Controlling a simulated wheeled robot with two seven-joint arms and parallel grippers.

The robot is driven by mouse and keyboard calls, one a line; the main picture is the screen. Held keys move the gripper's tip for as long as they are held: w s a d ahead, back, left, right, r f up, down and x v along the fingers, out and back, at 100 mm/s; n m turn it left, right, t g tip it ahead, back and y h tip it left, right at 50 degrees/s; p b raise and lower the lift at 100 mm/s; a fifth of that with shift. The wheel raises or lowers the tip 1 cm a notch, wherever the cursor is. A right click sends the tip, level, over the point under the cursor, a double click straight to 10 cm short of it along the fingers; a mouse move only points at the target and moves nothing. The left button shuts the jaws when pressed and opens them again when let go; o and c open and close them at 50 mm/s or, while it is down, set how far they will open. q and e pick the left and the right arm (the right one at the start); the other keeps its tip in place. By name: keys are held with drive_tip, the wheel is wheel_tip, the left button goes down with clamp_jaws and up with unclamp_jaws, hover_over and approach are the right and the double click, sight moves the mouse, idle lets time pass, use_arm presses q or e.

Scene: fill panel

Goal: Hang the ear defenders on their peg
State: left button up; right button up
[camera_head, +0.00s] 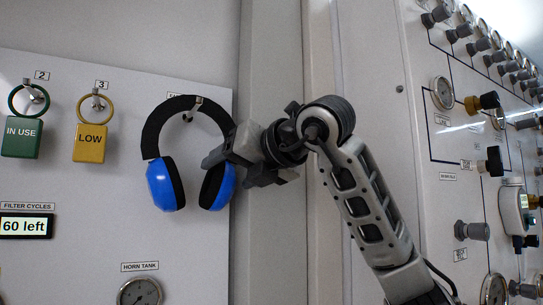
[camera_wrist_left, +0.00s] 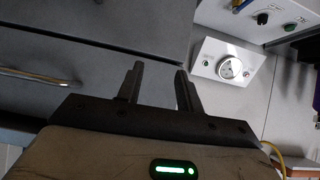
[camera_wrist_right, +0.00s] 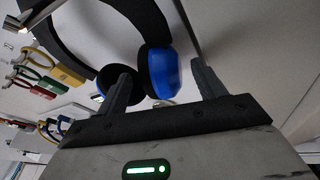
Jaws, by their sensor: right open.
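The ear defenders have a black headband (camera_head: 157,128) and blue cups (camera_head: 166,184). In the head view the band's top lies over the metal peg (camera_head: 198,103) on the white panel, and the cups hang below. My right gripper (camera_head: 228,168) is beside the right-hand cup, its fingers apart. In the right wrist view the blue cup (camera_wrist_right: 164,72) shows just beyond the fingers of my right gripper (camera_wrist_right: 163,88); whether they touch it I cannot tell. My left gripper (camera_wrist_left: 158,85) is open and empty, seen only in the left wrist view.
A green IN USE tag (camera_head: 21,137) and a yellow LOW tag (camera_head: 89,143) hang on pegs to the left. A gauge (camera_head: 139,293) sits below. A side panel with many knobs (camera_head: 473,231) and gauges stands at right, behind my right arm.

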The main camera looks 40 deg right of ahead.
drive_tip(key=b+v, duration=0.1)
drive_tip(key=v, duration=1.2)
drive_tip(key=shift+b, duration=0.4)
